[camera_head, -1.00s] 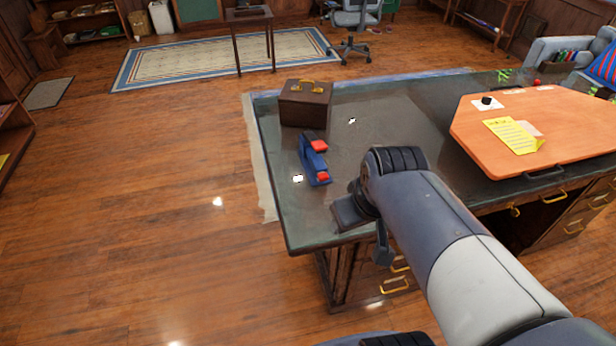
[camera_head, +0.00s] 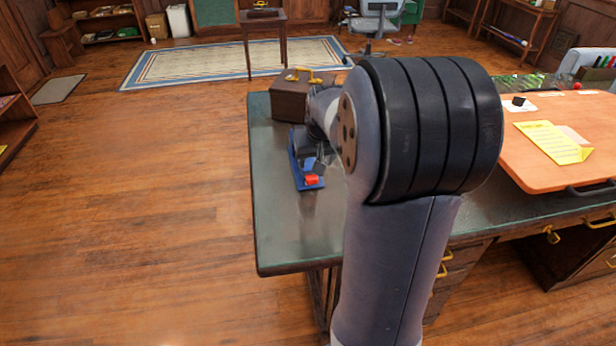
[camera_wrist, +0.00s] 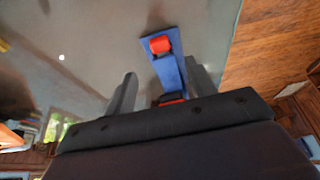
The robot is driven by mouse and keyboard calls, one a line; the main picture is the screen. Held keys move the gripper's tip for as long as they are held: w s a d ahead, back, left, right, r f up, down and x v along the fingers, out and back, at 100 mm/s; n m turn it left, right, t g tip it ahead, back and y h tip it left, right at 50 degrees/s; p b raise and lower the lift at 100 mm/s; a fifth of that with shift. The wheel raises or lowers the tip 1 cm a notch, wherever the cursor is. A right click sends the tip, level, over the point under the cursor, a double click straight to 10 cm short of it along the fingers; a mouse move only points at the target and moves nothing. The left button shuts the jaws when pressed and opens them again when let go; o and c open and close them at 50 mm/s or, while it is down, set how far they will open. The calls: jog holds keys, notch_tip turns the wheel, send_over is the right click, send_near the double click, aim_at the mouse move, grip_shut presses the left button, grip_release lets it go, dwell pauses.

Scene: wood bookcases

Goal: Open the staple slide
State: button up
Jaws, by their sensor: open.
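The blue stapler (camera_head: 297,172) with red parts stands on the dark green desk top near its left edge, its far part hidden by my arm in the head view. In the wrist view the stapler (camera_wrist: 168,68) lies between my two fingers, with one red part showing at its far end and another close to my palm. My gripper (camera_wrist: 162,72) is open, with a finger on each side of the stapler. Whether the fingers touch it I cannot tell. No separate staple slide can be made out.
A brown case (camera_head: 289,100) with a yellow handle stands just behind the stapler. An orange board (camera_head: 537,168) with a yellow paper (camera_head: 553,141) lies on the right of the desk (camera_head: 285,250). The desk's front left corner is clear.

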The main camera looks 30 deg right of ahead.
aim_at(312, 178)
jog(key=x, duration=0.9)
jog(key=shift+f, duration=0.25)
jog(key=shift+c, duration=0.5)
grip_shut()
